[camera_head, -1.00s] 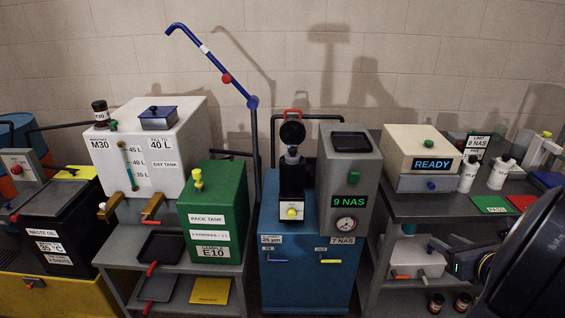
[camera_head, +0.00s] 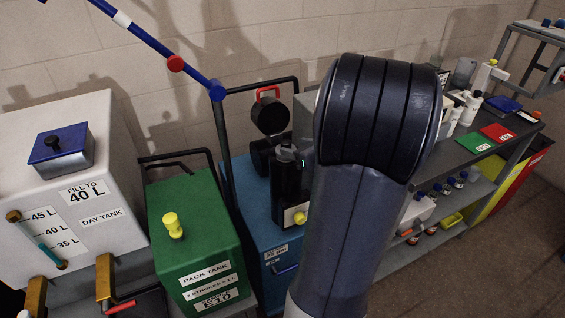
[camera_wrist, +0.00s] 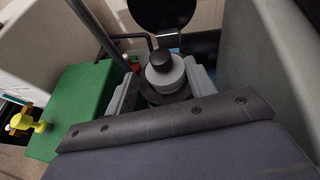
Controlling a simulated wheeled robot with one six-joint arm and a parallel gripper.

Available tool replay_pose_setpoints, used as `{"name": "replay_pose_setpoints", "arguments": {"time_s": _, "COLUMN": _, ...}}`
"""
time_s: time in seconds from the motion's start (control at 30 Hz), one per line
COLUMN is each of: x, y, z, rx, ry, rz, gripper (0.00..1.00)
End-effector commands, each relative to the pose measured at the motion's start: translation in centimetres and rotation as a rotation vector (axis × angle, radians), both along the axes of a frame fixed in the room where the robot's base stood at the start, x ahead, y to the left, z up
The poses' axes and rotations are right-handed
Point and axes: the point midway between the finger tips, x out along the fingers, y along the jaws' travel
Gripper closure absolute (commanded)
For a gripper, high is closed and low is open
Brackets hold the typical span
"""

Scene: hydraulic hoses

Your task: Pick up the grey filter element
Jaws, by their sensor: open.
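The grey filter element (camera_wrist: 165,76), a light grey round body with a dark knob on top, shows in the middle of the wrist view. It also shows in the head view (camera_head: 286,153), at the top of the black filter housing (camera_head: 290,185). My gripper (camera_wrist: 162,88) is open, with one grey finger on each side of the element. I cannot tell whether the fingers touch it. The element's lower part is hidden in the housing. In the head view my arm hides most of the gripper.
A round black lid (camera_head: 270,115) with a red handle stands behind the housing. The green pack tank (camera_head: 195,225) is to the left, with a yellow knob. A shelf with bottles (camera_head: 463,112) is to the right.

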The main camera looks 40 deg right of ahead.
Motion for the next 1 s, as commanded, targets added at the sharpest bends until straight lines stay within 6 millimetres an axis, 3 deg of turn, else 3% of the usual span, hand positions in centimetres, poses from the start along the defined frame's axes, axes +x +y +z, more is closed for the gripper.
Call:
{"name": "replay_pose_setpoints", "arguments": {"time_s": 0.4, "x": 4.4, "y": -0.2, "z": -1.6, "rx": 0.001, "ry": 0.001, "rz": 0.003, "gripper": 0.48}}
{"name": "replay_pose_setpoints", "arguments": {"time_s": 0.73, "x": 5.1, "y": -0.3, "z": -1.9, "rx": -0.001, "ry": 0.0, "rz": 0.0, "gripper": 0.48}}
{"name": "replay_pose_setpoints", "arguments": {"time_s": 1.0, "x": 5.0, "y": -0.3, "z": -1.9, "rx": 0.0, "ry": 0.0, "rz": 0.0, "gripper": 0.69}}
